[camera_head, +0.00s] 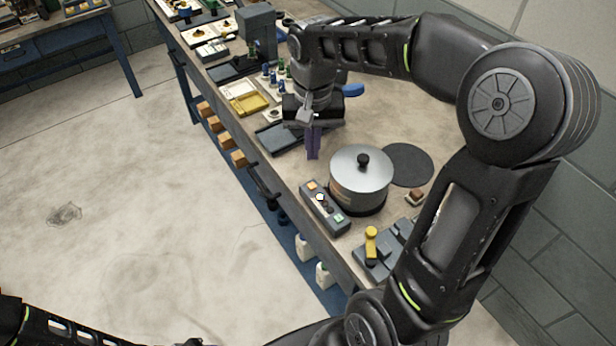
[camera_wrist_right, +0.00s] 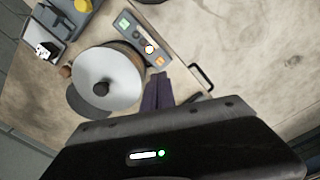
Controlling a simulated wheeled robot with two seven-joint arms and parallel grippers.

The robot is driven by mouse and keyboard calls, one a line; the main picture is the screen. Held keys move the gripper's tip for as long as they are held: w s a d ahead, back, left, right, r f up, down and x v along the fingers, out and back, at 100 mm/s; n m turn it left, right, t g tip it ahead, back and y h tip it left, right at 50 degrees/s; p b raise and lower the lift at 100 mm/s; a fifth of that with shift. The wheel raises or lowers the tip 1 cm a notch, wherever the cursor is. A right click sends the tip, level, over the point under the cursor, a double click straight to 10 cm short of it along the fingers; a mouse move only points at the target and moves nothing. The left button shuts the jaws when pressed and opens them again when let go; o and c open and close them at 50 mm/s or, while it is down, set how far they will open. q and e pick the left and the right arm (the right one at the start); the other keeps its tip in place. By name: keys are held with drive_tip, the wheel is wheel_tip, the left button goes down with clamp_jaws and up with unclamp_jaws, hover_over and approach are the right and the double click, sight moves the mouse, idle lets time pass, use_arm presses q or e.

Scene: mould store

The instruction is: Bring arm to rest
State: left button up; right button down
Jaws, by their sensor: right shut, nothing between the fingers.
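My right gripper (camera_head: 313,142) is over the workbench, behind and left of a lidded metal pot. Its purple fingers point down and are closed together with nothing between them. The fingers also show in the right wrist view (camera_wrist_right: 158,92), beside the pot. My right arm reaches in from the right and bends over the bench. At the lower left of the head view part of my left arm shows, but I cannot see its gripper's fingers.
The pot (camera_head: 361,176) has a black knob and stands near a control box (camera_head: 325,208) with buttons. A dark round mat (camera_head: 408,165) lies behind it. A grey fixture with a yellow handle (camera_head: 371,243) is nearer. A yellow tray (camera_head: 249,104) and small parts lie farther back. The floor is clear.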

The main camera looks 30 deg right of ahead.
drive_tip(key=w+a+f+n+t, duration=0.1)
drive_tip(key=w+a+n+t, duration=0.15)
drive_tip(key=w, duration=0.35)
drive_tip(key=w+a+f+n+t+y, duration=0.1)
drive_tip(key=a+f, duration=0.4)
drive_tip(key=f, duration=0.2)
drive_tip(key=w+a+f+t+y, duration=0.1)
drive_tip(key=w+a+f+y, duration=0.1)
drive_tip(key=a+f, duration=0.45)
drive_tip(key=s+a+f, duration=0.4)
drive_tip(key=s+f, duration=0.3)
drive_tip(key=f, duration=0.5)
drive_tip(key=s+a+f+g, duration=0.1)
drive_tip(key=s+a+f, duration=0.1)
drive_tip(key=s, duration=0.3)
drive_tip(key=s+a+f+g+b, duration=0.1)
drive_tip(key=s+a+f, duration=0.1)
drive_tip(key=s+f, duration=0.2)
drive_tip(key=s+a+f+g+y, duration=0.1)
drive_tip(key=s+f, duration=0.3)
drive_tip(key=s, duration=0.4)
drive_tip(key=shift+s+a+n+g, duration=0.15)
drive_tip(key=shift+a+n+g, duration=0.35)
drive_tip(key=shift+a, duration=0.3)
